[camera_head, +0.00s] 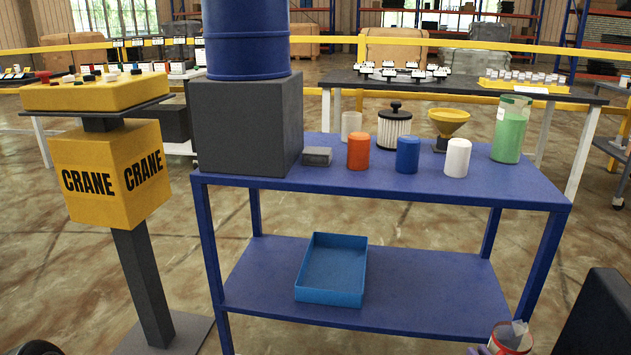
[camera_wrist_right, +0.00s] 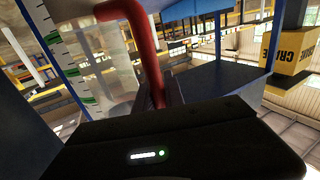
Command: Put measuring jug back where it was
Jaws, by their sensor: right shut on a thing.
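The measuring jug is clear with green marks and a red handle, and it fills the upper left of the right wrist view (camera_wrist_right: 88,60). In the head view its red rim and upper part (camera_head: 512,338) show at the bottom right edge, in front of the blue table and below its top. My right gripper (camera_wrist_right: 168,92) is shut on the jug's red handle. In the head view the jug's lower part is cut off by the frame. My left gripper is not in view.
The blue table's top (camera_head: 420,185) holds a dark block with a blue drum (camera_head: 247,40), several small containers, a filter, a yellow funnel (camera_head: 448,122) and a green-filled jar (camera_head: 510,130). A blue tray (camera_head: 330,295) lies on the lower shelf. A yellow crane post (camera_head: 110,175) stands left.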

